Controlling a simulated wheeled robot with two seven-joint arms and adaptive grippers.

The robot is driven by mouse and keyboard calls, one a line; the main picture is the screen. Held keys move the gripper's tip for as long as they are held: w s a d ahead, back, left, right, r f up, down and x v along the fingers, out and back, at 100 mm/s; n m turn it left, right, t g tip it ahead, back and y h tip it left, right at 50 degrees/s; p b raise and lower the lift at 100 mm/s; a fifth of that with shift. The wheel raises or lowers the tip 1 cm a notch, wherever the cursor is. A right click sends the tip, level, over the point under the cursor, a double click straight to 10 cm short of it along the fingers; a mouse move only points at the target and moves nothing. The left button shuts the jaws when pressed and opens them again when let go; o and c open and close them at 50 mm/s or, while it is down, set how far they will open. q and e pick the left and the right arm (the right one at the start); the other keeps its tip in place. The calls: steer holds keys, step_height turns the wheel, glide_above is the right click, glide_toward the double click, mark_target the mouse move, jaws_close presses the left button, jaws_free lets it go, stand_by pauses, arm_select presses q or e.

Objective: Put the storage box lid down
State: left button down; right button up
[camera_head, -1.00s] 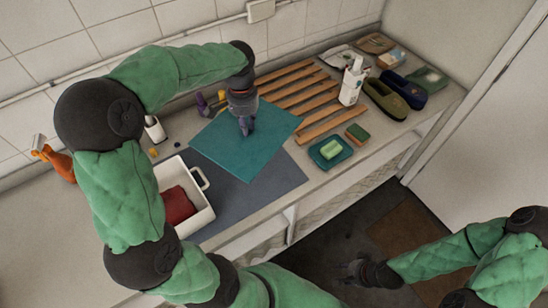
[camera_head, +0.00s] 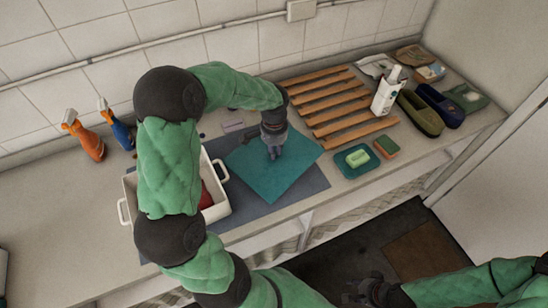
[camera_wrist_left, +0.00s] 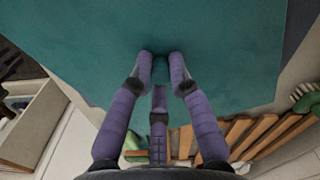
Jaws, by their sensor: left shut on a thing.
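The storage box lid, a flat teal panel (camera_head: 255,178), is over the dark grey mat (camera_head: 310,184). I cannot tell whether it touches the mat. My left gripper (camera_head: 273,153) is above the lid, fingers pointing down. In the left wrist view, the gripper's purple fingers (camera_wrist_left: 160,62) close together at a small knob on the teal lid (camera_wrist_left: 225,45). The white storage box (camera_head: 217,213) stands left of the lid, partly hidden by my left arm, with something red inside. My right gripper (camera_head: 362,288) is low at the bottom edge, over the floor, dark and small.
A slatted wooden rack (camera_head: 322,92) lies behind and right of the lid. A soap dish (camera_head: 354,171) and sponge (camera_head: 386,147) are to its right. A white bottle (camera_head: 385,95) and shoes (camera_head: 420,115) stand farther right. Spray bottles (camera_head: 85,138) stand at the back left.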

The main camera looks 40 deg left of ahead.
arm_select(q)
steer(key=shift+f+b, duration=0.35)
steer(key=shift+f, duration=1.6)
steer(key=shift+f, duration=0.1)
steer(key=c, duration=1.2)
jaws_free()
steer(key=shift+o, duration=0.2)
steer(key=shift+r, duration=0.2)
step_height(320, 180, up, 12)
steer(key=p, duration=0.2)
steer(key=shift+p, duration=0.3)
